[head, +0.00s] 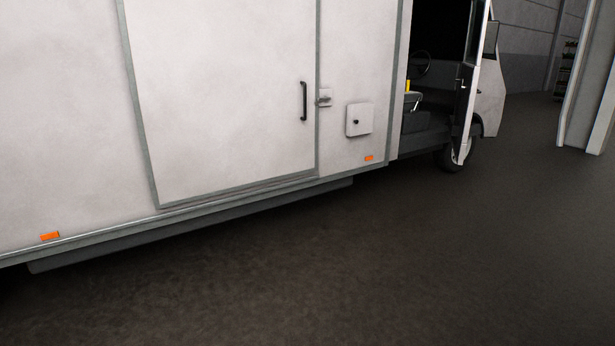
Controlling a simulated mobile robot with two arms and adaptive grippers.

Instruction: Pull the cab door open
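The cab door (466,95) stands open at the right of the head view. It is swung out from the white truck and seen nearly edge-on, with a dark inner side. The cab opening beside it shows a steering wheel (422,63), part of a seat (412,101) and a small yellow thing (408,86). The door's outer face and outer handle cannot be made out. Neither of my grippers is in view.
A front wheel (457,153) stands under the cab. The dark floor (400,260) is clear. A pale post (583,85) stands at right.

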